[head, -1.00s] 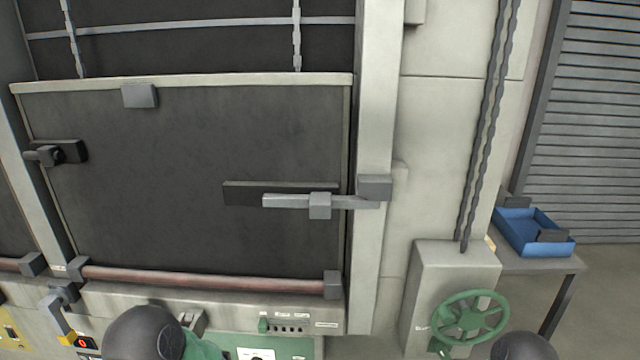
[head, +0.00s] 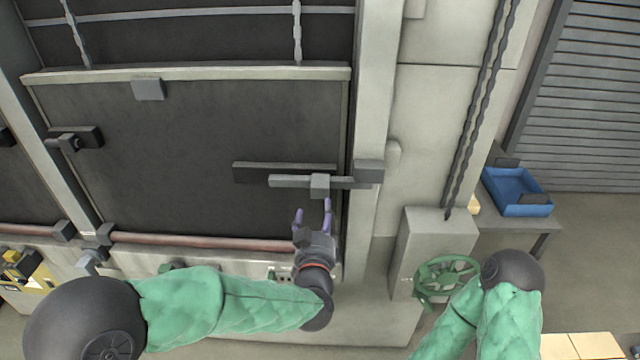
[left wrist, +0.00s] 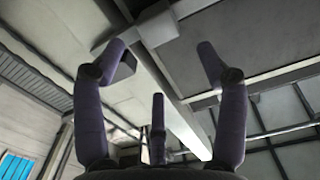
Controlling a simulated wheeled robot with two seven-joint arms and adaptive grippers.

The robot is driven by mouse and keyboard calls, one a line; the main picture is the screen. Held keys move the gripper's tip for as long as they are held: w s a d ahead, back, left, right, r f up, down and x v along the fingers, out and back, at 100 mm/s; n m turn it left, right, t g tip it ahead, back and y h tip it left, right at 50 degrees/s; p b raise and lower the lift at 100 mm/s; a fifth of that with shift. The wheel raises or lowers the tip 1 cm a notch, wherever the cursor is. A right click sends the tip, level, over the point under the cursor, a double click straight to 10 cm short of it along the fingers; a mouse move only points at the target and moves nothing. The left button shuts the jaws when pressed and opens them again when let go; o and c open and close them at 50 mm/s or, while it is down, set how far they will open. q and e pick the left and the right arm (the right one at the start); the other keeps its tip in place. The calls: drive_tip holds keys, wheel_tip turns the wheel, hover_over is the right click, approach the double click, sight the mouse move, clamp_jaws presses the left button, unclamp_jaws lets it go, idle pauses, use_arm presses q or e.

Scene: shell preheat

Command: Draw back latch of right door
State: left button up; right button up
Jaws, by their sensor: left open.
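The right door (head: 190,190) is a dark panel. Its latch is a grey sliding bar (head: 289,181) with a square block handle (head: 320,185), below a dark backing strip (head: 270,168). The bar's right end reaches the grey keeper block (head: 368,171) on the pale door post. My left gripper (head: 313,209) is open and empty, its fingertips pointing up just below the block handle; I cannot tell whether they touch. In the left wrist view the open purple fingers (left wrist: 155,58) spread before grey blocks and beams. My right arm shows at lower right, its gripper out of view.
A red-brown rail (head: 200,241) runs along the door's foot, above a control ledge. A green handwheel (head: 440,277) on a pale box stands right of the post. A blue bin (head: 517,191) sits on a table beyond.

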sight(320, 193)
use_arm(q)
drive_tip(key=w+p, duration=0.1)
drive_tip(key=w, duration=0.9)
drive_tip(key=shift+w+f, duration=0.1)
drive_tip(key=shift+w, duration=0.1)
drive_tip(key=shift+c, duration=0.3)
